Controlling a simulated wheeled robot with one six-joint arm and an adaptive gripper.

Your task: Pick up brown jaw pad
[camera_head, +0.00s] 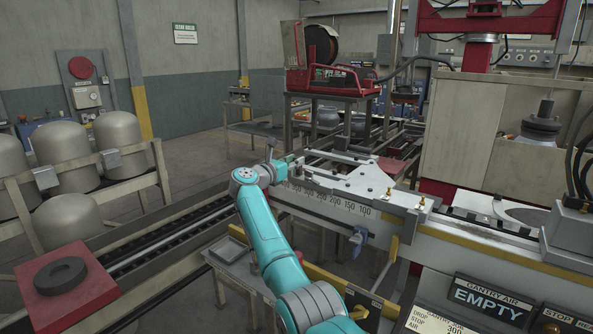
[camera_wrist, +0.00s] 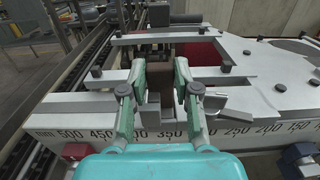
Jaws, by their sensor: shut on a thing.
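My gripper (camera_wrist: 160,68) is above the grey machine bed (camera_wrist: 85,120), its two green fingers on either side of a brown block, which I take to be the brown jaw pad (camera_wrist: 160,84). It is shut on this pad, which is partly hidden between the fingers. In the head view my gripper (camera_head: 287,160) is at the left end of the bed; the pad cannot be made out there.
The numbered scale (camera_head: 330,205) runs along the bed's front. Light metal plates (camera_wrist: 245,95) with dark knobs lie right of the fingers. A red block with a dark ring (camera_head: 65,290) stands at lower left. Grey domed tanks (camera_head: 122,140) stand on a rack at left.

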